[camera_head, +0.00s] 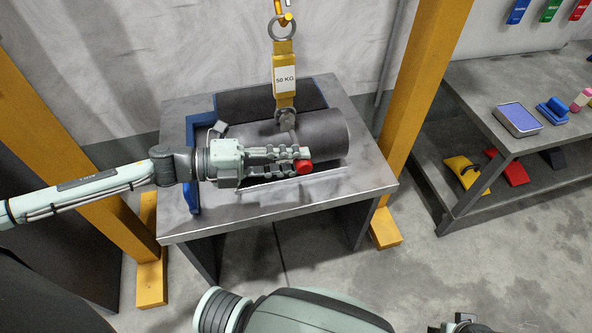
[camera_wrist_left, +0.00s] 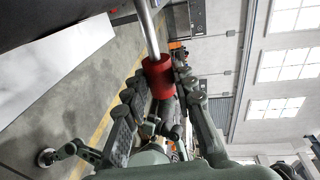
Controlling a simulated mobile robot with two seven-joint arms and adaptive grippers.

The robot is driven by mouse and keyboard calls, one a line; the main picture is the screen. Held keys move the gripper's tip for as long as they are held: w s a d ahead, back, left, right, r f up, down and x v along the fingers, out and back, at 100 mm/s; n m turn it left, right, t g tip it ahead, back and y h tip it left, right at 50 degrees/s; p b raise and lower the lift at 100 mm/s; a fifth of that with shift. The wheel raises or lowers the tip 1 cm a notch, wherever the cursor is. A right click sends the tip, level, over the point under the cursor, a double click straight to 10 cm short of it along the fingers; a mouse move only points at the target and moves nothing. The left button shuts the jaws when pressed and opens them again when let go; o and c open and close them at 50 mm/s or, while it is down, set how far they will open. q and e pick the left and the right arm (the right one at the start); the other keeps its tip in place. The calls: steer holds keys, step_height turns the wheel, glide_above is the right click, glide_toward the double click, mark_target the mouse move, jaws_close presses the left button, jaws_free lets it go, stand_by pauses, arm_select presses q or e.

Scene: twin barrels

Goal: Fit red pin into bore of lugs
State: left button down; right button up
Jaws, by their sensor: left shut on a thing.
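The red pin shows as a red head (camera_head: 304,167) at the tips of my left gripper (camera_head: 299,160) in the head view. In the left wrist view the red head (camera_wrist_left: 158,76) sits between the fingers, and its silver shaft (camera_wrist_left: 147,28) points away from them. My left gripper (camera_wrist_left: 150,100) is shut on the pin, in front of the dark grey barrel (camera_head: 325,135). A lug (camera_head: 286,121) stands on top of the barrel, under the yellow hoist piece. I cannot make out its bore. A small part of my right arm's end shows at the bottom edge.
The barrel lies on a grey table (camera_head: 250,222) with a blue bracket (camera_head: 191,165) at its left. A yellow "50 KG" hoist piece (camera_head: 284,65) hangs above the barrel. Yellow posts (camera_head: 420,85) flank the table. A bench (camera_head: 480,80) with coloured items stands at the right.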

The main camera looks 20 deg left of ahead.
arm_select(q)
steer(key=shift+w+a, duration=0.55)
steer(key=shift+w, duration=0.25)
arm_select(e)
steer(key=shift+w+r, duration=0.1)
steer(key=shift+r, duration=0.6)
steer(key=shift+r, duration=0.35)
stand_by(0.5)
arm_select(q)
steer(key=shift+w+a+b, duration=0.35)
steer(key=shift+w+a, duration=0.2)
steer(key=shift+w, duration=0.25)
steer(key=shift+w+a+b, duration=0.3)
steer(key=shift+w+a, duration=0.2)
steer(key=shift+w, duration=0.3)
steer(key=shift+w+a+b, duration=0.35)
steer(key=shift+w+a, duration=0.2)
steer(key=shift+w, duration=0.25)
arm_select(e)
steer(key=shift+f, duration=1.2)
arm_select(q)
steer(key=shift+w+a, duration=0.15)
steer(key=shift+w, duration=0.1)
arm_select(e)
steer(key=shift+f, duration=0.15)
